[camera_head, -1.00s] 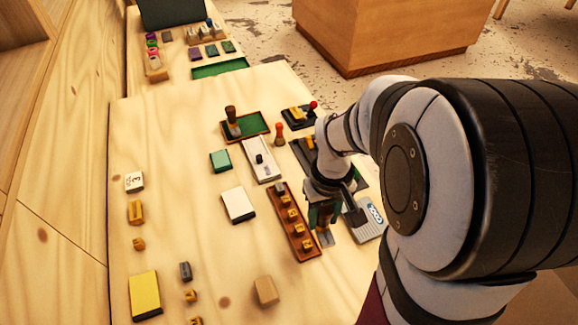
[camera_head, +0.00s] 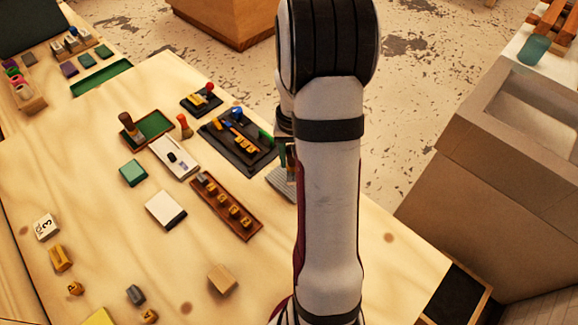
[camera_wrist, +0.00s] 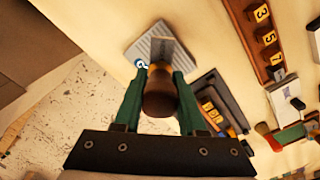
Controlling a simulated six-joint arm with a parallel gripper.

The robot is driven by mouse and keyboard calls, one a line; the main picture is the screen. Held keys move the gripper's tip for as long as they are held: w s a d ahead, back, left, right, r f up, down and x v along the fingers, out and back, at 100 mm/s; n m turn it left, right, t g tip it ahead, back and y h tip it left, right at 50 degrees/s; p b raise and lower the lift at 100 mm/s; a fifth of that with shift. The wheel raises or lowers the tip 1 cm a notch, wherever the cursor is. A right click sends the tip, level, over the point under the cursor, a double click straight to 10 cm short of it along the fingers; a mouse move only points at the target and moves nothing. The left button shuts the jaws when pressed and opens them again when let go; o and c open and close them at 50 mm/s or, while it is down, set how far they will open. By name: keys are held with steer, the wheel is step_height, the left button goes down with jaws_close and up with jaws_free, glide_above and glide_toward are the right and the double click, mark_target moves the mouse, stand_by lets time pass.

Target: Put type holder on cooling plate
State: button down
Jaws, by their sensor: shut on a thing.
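My gripper (camera_wrist: 160,75) is shut on the brown handle of the type holder (camera_wrist: 160,95) in the wrist view. The handle points toward the camera, and the holder's lower end is mostly hidden behind it. The cooling plate (camera_wrist: 140,48) is a grey ribbed plate with a blue mark, just beyond the fingertips. I cannot tell whether the holder touches it. In the head view, the plate (camera_head: 281,188) lies near the table's right edge, partly behind my arm. My gripper (camera_head: 289,165) is also mostly hidden there.
A black device with yellow pieces (camera_head: 246,158) lies left of the plate. A brown rack of type blocks (camera_head: 225,211), a white-and-grey tray (camera_head: 172,155) and a green tray (camera_head: 157,124) lie farther left. The table's right edge is close, with floor beyond.

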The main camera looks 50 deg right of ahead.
steer(key=shift+w+a+f, duration=0.1)
steer(key=shift+w+f, duration=0.1)
steer(key=shift+f, duration=0.95)
steer(key=shift+w+f, duration=0.15)
steer(key=shift+f, duration=0.95)
steer(key=shift+c, duration=2.4)
jaws_free()
steer(key=shift+f, duration=0.1)
